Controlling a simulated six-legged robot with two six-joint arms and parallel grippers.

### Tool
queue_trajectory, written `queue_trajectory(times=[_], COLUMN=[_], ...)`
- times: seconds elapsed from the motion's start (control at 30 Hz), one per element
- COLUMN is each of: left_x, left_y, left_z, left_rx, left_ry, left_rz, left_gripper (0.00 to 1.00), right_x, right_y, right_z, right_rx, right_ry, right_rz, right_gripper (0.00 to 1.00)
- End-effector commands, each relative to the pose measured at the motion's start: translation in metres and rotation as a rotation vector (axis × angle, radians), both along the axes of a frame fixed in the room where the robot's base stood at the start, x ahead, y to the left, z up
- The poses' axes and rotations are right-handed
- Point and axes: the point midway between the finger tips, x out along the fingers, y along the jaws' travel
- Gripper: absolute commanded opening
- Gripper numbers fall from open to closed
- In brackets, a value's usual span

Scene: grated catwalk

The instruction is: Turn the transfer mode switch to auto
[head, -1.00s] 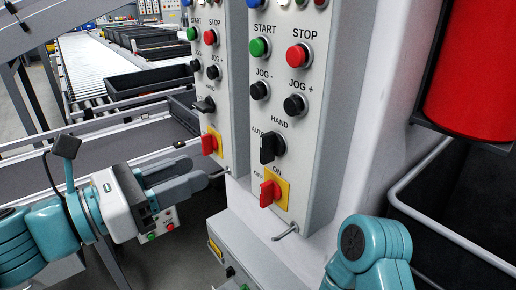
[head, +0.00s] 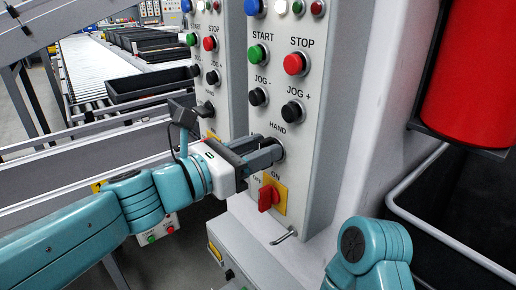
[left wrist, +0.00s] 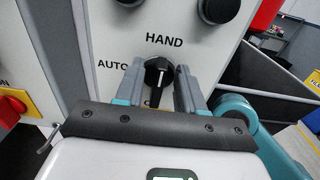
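The transfer mode switch (left wrist: 157,77) is a black rotary knob on the near grey control panel (head: 318,130). In the left wrist view, HAND is printed above it and AUTO to its left; a label below is mostly covered. Its handle stands roughly upright between the two fingers of my left gripper (left wrist: 158,88), with a gap visible on each side. In the head view my left gripper (head: 270,152) reaches the panel from the left and hides most of the knob. My right gripper is out of view; only my right arm shows at lower right.
A red OFF/ON switch (head: 268,197) on a yellow plate sits just below. Black JOG knobs (head: 292,112), a green START button (head: 258,55) and a red STOP button (head: 295,64) are above. A similar panel (head: 204,85) stands to the left. A red cylinder (head: 470,80) hangs right.

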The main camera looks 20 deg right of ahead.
Motion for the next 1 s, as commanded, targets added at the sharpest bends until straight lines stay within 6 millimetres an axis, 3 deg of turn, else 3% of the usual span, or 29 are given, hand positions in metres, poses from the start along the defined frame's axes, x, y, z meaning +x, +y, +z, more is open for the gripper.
queue_trajectory(times=[0.03,0.13,0.17,0.63,1.0], left_x=[0.000,0.000,0.000,0.000,0.004], left_y=[0.000,0.000,0.000,0.000,0.001], left_z=[0.000,0.000,0.000,0.001,0.002], left_rx=[0.000,0.000,0.000,-0.017,-0.110], left_ry=[0.000,0.000,0.000,0.047,0.304], left_rz=[0.000,0.000,0.000,-0.001,-0.002], left_gripper=[0.38,0.06,0.00,0.00,0.00], right_x=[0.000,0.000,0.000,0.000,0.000], right_y=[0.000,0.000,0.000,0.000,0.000], right_z=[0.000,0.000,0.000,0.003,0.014], right_rx=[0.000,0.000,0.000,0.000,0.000], right_ry=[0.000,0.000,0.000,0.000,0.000], right_rz=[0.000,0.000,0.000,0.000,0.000], right_gripper=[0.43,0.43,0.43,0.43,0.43])
